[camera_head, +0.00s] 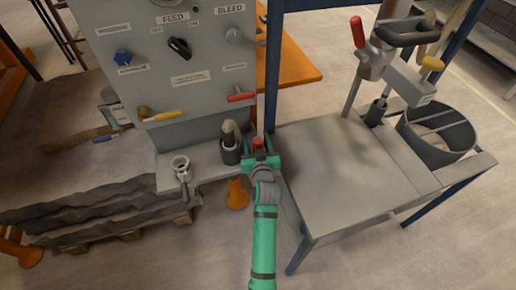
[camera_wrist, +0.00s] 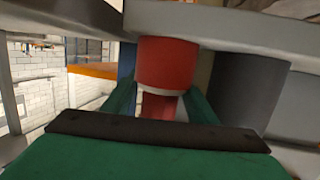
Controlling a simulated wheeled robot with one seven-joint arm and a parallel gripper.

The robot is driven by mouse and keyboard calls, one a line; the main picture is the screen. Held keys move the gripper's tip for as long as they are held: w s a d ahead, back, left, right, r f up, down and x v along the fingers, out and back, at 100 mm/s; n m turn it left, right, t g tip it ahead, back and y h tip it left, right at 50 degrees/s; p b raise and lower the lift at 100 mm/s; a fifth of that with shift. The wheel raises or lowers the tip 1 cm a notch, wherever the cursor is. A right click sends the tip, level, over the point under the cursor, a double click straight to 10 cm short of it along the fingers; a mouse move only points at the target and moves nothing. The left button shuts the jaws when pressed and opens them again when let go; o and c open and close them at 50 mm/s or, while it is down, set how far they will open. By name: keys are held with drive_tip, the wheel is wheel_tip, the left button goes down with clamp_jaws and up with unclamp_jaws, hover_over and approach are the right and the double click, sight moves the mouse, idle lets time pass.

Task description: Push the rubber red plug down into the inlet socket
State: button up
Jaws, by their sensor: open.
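The red plug (camera_head: 258,143) shows just beyond my gripper (camera_head: 261,160), at the right end of the small grey ledge. The green fingers of my gripper (camera_wrist: 160,106) are open, one on each side of the narrower part. I cannot tell whether they touch it. In the wrist view a grey slab lies right at the plug's upper end. The inlet socket cannot be made out; it is hidden or out of view.
A dark cup (camera_head: 231,150) holding a tool stands close left of the plug, and a metal ring-shaped tool (camera_head: 181,168) lies further left. The grey control panel (camera_head: 180,60) rises behind. A grey table (camera_head: 345,170) with a blue frame is close right.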

sight(257, 137)
drive_tip(key=c, duration=1.3)
drive_tip(key=shift+r, duration=0.15)
drive_tip(key=shift+r, duration=0.25)
drive_tip(key=r, duration=0.3)
drive_tip(key=shift+s, duration=0.3)
drive_tip(key=s+r, duration=0.2)
drive_tip(key=s+a+r, duration=0.1)
drive_tip(key=s+r, duration=0.1)
drive_tip(key=shift+r, duration=0.35)
drive_tip(key=s+a+r, duration=0.2)
drive_tip(key=s+r, duration=0.2)
drive_tip(key=s, duration=0.4)
drive_tip(key=w+a+r+n+g+y, duration=0.1)
drive_tip(key=a+n+y, duration=0.1)
drive_tip(key=a, duration=0.6)
drive_tip(key=w+a+r+n+g+y, duration=0.1)
drive_tip(key=a+n+y, duration=0.1)
drive_tip(key=a, duration=0.6)
drive_tip(key=w+a+r+n+g+y, duration=0.1)
drive_tip(key=a+n+y, duration=0.1)
drive_tip(key=a, duration=0.7)
drive_tip(key=shift+w+r+y, duration=0.15)
drive_tip(key=shift+y, duration=0.65)
